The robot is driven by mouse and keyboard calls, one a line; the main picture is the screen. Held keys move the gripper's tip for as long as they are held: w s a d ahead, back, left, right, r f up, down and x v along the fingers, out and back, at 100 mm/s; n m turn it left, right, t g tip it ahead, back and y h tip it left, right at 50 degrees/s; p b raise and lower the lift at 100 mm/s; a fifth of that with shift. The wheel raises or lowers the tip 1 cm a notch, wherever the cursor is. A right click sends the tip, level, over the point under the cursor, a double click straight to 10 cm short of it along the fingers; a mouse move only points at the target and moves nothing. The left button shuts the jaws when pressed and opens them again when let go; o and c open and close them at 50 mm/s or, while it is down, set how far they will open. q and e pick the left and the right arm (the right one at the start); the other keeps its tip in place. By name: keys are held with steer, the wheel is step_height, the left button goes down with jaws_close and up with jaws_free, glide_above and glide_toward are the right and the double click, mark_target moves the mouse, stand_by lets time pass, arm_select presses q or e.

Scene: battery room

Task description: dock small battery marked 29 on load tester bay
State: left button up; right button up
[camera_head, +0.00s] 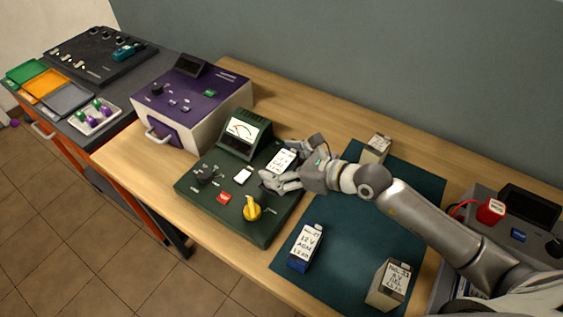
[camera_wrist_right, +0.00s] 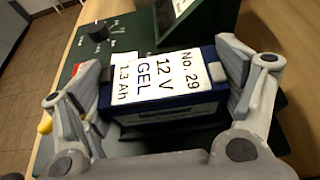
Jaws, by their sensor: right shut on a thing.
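The small battery marked 29 (camera_head: 283,159) has a white top label and, in the right wrist view, a blue case (camera_wrist_right: 178,108). My right gripper (camera_head: 286,164) is shut on it, with one finger on each side; the fingers also show in the right wrist view (camera_wrist_right: 168,76). The battery is over the right part of the green load tester (camera_head: 218,213), beside its meter (camera_head: 241,128). The bay is mostly hidden under the battery and fingers, and I cannot tell whether the battery rests in it. My left gripper is not in view.
A blue battery (camera_head: 301,262), a grey-beige battery (camera_head: 379,296) and a smaller one (camera_head: 372,157) stand on the teal mat (camera_head: 345,250). A purple-topped box (camera_head: 198,98) stands left of the tester. A device with a red part (camera_head: 491,211) is at the right.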

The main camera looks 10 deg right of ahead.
mark_target(289, 168)
steer(key=shift+f+b, duration=0.4)
steer(key=o, duration=1.2)
steer(key=shift+f, duration=0.2)
steer(key=shift+p+v, duration=0.75)
steer(key=shift+v, duration=1.9)
steer(key=p+v, duration=0.1)
steer(key=v, duration=0.4)
steer(key=shift+s+d+r, duration=0.2)
steer(key=shift+s+r, duration=0.05)
steer(key=shift+s, duration=0.05)
